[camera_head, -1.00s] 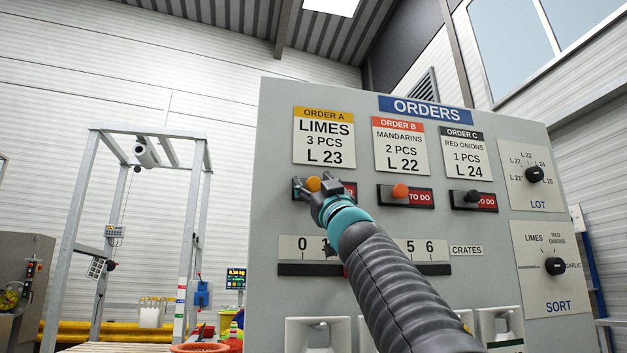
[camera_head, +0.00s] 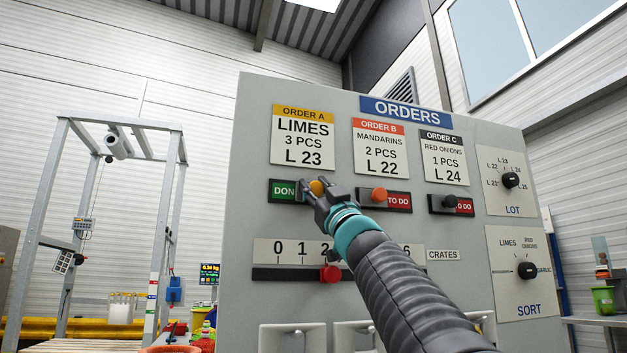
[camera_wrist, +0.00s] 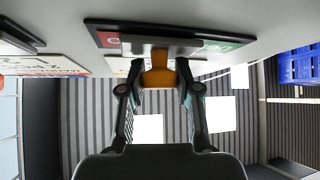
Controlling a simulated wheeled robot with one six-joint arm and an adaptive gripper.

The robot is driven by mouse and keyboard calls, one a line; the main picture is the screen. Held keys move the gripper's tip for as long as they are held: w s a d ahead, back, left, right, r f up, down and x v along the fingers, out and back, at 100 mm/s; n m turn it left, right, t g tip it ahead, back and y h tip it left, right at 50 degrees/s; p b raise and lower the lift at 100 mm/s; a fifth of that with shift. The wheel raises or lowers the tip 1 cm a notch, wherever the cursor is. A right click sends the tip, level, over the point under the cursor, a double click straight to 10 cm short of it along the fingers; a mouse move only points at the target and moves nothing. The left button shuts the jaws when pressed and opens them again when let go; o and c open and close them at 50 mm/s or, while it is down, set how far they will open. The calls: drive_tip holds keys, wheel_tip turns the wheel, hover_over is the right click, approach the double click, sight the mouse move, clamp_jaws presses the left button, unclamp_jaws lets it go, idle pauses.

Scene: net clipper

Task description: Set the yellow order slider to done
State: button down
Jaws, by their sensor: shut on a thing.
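The yellow-orange slider knob (camera_head: 317,187) sits in the Order A slot under the yellow-headed LIMES card (camera_head: 303,138). My gripper (camera_head: 316,191) is shut on this knob. The green end of the slot (camera_head: 283,190), lettered "DON", shows to the left of the knob; the right part of the slot is hidden behind my gripper. In the wrist view the orange knob (camera_wrist: 159,72) is between my two fingers, with a green strip (camera_wrist: 222,47) on one side and a bit of red (camera_wrist: 108,40) on the other.
Order B's orange knob (camera_head: 379,195) and Order C's black knob (camera_head: 450,201) stand close to the right, each beside red TO DO. A crates scale with a red knob (camera_head: 330,273) lies below. LOT (camera_head: 511,180) and SORT (camera_head: 527,270) dials are at the right.

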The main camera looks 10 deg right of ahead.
drive_tip(key=shift+d+p, duration=0.4)
drive_tip(key=shift+d, duration=0.65)
drive_tip(key=shift+w, duration=0.1)
drive_tip(key=c, duration=0.8)
unclamp_jaws()
drive_tip(key=shift+d, duration=0.2)
drive_tip(key=v, duration=1.2)
